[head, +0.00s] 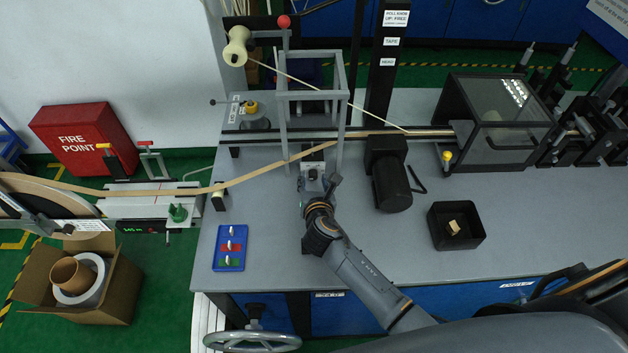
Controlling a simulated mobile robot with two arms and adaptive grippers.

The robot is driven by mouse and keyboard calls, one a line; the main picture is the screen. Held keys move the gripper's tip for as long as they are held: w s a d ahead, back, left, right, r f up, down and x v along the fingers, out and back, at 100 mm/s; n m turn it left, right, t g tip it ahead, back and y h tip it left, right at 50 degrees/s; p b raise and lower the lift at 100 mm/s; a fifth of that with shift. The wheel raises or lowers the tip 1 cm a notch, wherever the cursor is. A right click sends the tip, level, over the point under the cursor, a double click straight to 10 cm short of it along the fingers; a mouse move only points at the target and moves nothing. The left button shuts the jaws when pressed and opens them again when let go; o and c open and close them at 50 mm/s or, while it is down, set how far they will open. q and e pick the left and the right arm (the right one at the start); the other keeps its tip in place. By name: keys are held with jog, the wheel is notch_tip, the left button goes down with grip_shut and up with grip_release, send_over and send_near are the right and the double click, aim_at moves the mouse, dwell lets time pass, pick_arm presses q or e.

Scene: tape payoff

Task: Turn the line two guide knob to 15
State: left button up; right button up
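My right arm reaches in from the lower right, and its gripper (318,188) is over the table at the foot of the grey upright frame. A small pale fitting (312,171) with dark parts sits just beyond the fingertips. It may be the guide knob, but the gripper partly hides it and I can read no scale or number on it. I cannot tell whether the fingers touch it or how far they are closed. The tan tape (262,172) runs from the left up to the frame beside this fitting. My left gripper is not in view.
The grey frame (341,105) stands close beyond the gripper. A black motor (391,184) is to its right, and a black bin (441,240) with a tan block is farther right. A blue tray (219,258) lies at left. The table's front middle is partly clear.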

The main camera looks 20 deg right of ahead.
grip_shut()
jog(key=shift+s+m, duration=0.1)
jog(key=shift+m, duration=0.2)
jog(key=shift+d+m+y, duration=0.15)
jog(key=shift+m+y, duration=0.25)
jog(key=shift+d+f+m+t+y, duration=0.15)
jog(key=shift+m+t+y, duration=0.25)
jog(key=shift+m, duration=0.2)
jog(key=shift+f+m+y+b, duration=0.1)
jog(key=shift+m+y+b, duration=0.2)
jog(key=shift+m+b, duration=0.4)
jog(key=shift+d+f+m+t+y+b, duration=0.15)
jog(key=shift+m+t+y+b, duration=0.35)
jog(key=shift+m+b, duration=0.45)
jog(key=shift+m+t+y+b, duration=0.6)
jog(key=shift+m+b, duration=0.75)
jog(key=shift+b, duration=0.5)
